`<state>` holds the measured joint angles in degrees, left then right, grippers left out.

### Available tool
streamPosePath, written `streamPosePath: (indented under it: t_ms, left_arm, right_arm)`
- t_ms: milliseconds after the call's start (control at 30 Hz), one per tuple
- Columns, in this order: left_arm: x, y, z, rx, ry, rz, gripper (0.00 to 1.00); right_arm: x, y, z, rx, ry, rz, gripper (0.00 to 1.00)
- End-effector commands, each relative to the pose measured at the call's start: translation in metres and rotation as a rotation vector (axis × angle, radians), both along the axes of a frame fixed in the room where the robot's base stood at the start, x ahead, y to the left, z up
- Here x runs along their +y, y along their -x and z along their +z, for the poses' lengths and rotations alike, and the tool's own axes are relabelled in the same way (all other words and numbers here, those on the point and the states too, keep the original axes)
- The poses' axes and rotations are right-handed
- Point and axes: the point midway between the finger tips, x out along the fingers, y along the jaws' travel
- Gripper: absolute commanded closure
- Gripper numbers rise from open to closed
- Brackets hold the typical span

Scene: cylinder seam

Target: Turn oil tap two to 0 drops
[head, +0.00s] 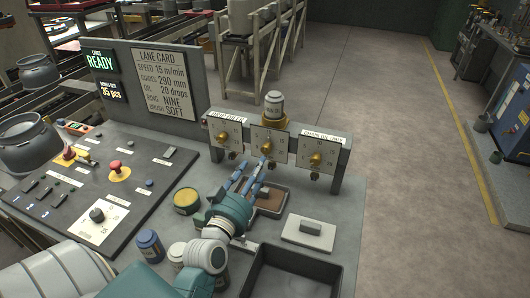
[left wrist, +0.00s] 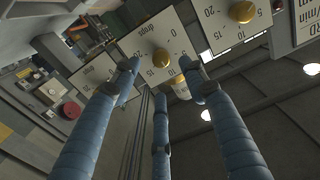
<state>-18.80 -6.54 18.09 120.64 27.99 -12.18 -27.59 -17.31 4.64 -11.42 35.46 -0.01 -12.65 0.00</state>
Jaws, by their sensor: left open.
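Three oil tap dials with brass knobs stand in a row on a grey frame in the head view: a left dial (head: 222,136), a middle dial (head: 268,144) and a right dial (head: 314,158). My left gripper (head: 252,170) is open, its blue fingers just in front of and below the middle dial. In the left wrist view the dials look upside down. One numbered "Drops" dial (left wrist: 158,50) with a brass knob (left wrist: 161,57) lies just beyond my spread fingers (left wrist: 163,75). No finger clearly touches a knob. I cannot read the pointer setting. My right gripper is out of view.
A jar (head: 274,104) stands atop the middle dial. A brown tray (head: 271,205), a grey block on a plate (head: 309,231), a dark bin (head: 290,276) and a yellow-topped tin (head: 187,198) crowd the bench. A button panel (head: 95,190) and lane card (head: 163,82) are left.

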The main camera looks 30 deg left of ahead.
Motion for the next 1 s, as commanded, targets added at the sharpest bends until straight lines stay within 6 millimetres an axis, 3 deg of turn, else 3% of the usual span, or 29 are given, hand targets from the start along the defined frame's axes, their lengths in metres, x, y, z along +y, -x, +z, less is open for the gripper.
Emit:
streamPosePath:
  t_ms: [200, 400, 833, 1000]
  left_arm:
    - [0.01, -0.043, 0.005, -0.002, 0.0, 0.0, 0.57]
    - [0.017, -0.071, 0.002, -0.001, 0.0, -0.001, 0.57]
    - [0.02, -0.081, 0.0, 0.0, -0.001, 0.0, 0.57]
    - [0.02, -0.081, 0.0, 0.0, 0.0, 0.0, 0.88]
  right_arm:
    - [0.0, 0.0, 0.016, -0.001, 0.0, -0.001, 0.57]
    - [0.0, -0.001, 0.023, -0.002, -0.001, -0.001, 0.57]
    - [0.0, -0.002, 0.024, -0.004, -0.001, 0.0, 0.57]
    - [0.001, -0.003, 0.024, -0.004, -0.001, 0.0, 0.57]
